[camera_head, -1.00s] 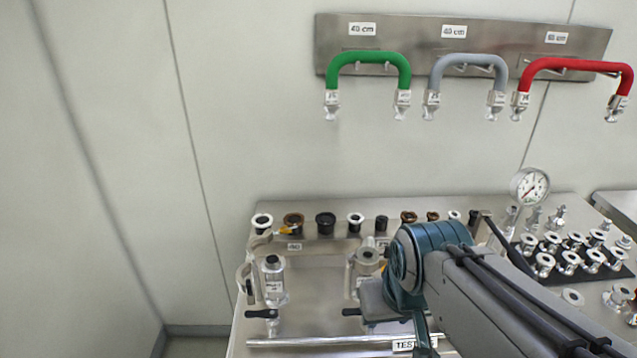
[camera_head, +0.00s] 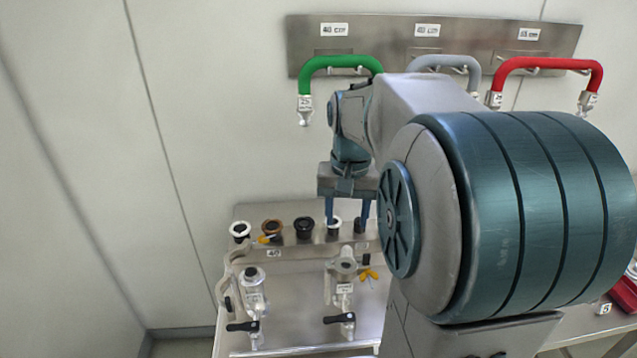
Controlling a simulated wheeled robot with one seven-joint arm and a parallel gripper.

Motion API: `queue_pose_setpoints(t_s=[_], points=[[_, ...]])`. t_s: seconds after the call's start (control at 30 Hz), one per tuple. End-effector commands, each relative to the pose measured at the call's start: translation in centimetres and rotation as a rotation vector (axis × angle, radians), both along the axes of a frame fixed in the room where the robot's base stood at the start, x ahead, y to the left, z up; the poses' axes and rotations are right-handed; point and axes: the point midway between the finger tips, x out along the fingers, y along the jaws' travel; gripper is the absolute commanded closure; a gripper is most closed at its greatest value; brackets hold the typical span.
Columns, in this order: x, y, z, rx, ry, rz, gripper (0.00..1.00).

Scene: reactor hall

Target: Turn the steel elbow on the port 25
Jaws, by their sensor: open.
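My gripper (camera_head: 348,213) points down with its two blue fingers apart and nothing between them. In the picture it is in front of the rear row of rings and above the right steel fitting. That fitting (camera_head: 343,268) looks like an elbow with a round flange on top, and a yellow wing clamp (camera_head: 369,274) is beside it. A left steel fitting (camera_head: 252,278) stands near the label "40". No label reading 25 is legible at the ports, so I cannot tell for certain which fitting is on port 25. My arm hides the bench's right part.
Black-handled valves (camera_head: 340,319) stand at the front of the steel bench (camera_head: 295,336). Several rings and caps (camera_head: 303,228) line its back. Green (camera_head: 341,62), grey and red hoses hang on the wall rack (camera_head: 385,35). Free room lies left of the bench.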

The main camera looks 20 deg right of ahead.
Motion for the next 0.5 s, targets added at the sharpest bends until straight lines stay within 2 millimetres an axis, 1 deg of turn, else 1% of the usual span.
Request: queue_pose_setpoints(t_s=[0.03, 0.1, 0.27, 0.5], points=[[0.3, -0.5, 0.1, 0.004, 0.009, -0.016, 0.51], [0.5, -0.8, 0.1, 0.006, 0.015, -0.026, 0.51], [0.5, -0.9, -0.5, 0.007, 0.017, -0.03, 0.51], [0.5, -1.0, -2.4, 0.007, 0.016, -0.03, 0.51]])
